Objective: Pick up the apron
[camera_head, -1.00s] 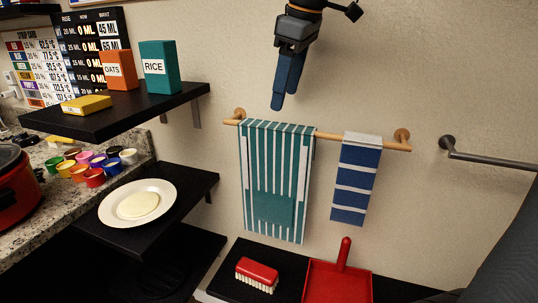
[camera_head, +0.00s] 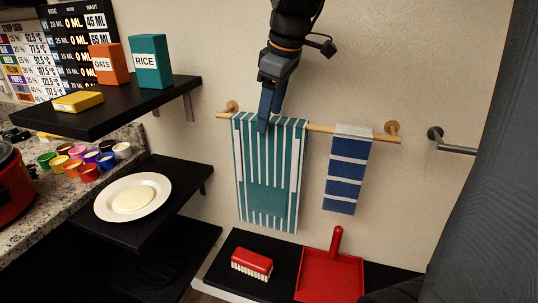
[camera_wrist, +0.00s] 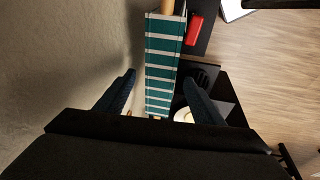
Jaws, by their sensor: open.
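The apron (camera_head: 269,203) is teal with white stripes and a pocket, and hangs folded over the left part of a wooden rail (camera_head: 318,128). In the wrist view the apron (camera_wrist: 163,72) runs along the rail, between my two fingers. My gripper (camera_head: 264,128) is open and points down at the top edge of the apron, in front of its upper part in the head view. I cannot tell whether a finger touches the cloth.
A blue and white striped towel (camera_head: 346,172) hangs right on the same rail. Below are a red brush (camera_head: 252,263) and a red dustpan (camera_head: 332,275) on a black shelf. Left are shelves with boxes and a plate (camera_head: 132,197). A grey metal bar (camera_head: 455,147) is on the right wall.

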